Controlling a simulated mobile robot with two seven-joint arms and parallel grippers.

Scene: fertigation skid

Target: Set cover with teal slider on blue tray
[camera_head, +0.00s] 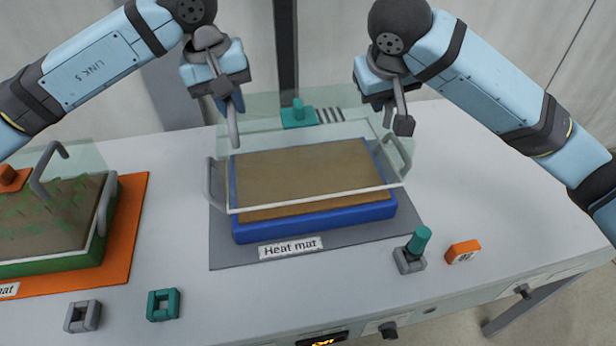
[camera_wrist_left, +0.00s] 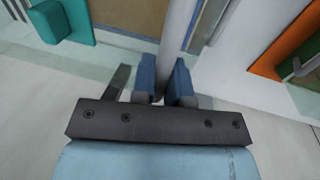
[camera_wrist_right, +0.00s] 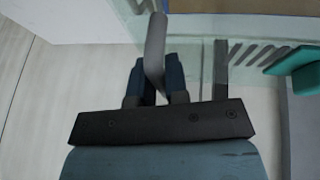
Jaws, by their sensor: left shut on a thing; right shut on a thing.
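The clear cover (camera_head: 316,205) has a pale rim, grey side handles and a teal slider (camera_head: 298,114) at its back. It shows over the blue tray (camera_head: 320,222), which holds brown soil; a gap between rim and tray is hard to judge. My left gripper (camera_head: 234,104) is shut on a grey handle bar (camera_wrist_left: 178,40) at the cover's back left. My right gripper (camera_head: 398,104) is shut on a grey bar (camera_wrist_right: 155,45) at the back right. How these bars join the cover is unclear. The slider also shows in the left wrist view (camera_wrist_left: 75,18).
The blue tray stands on a grey heat mat (camera_head: 225,245). At left, a green tray (camera_head: 50,262) under another cover sits on an orange mat (camera_head: 132,215). A teal-knobbed grey part (camera_head: 410,256), an orange tag (camera_head: 462,251) and two small blocks (camera_head: 163,305) lie near the front edge.

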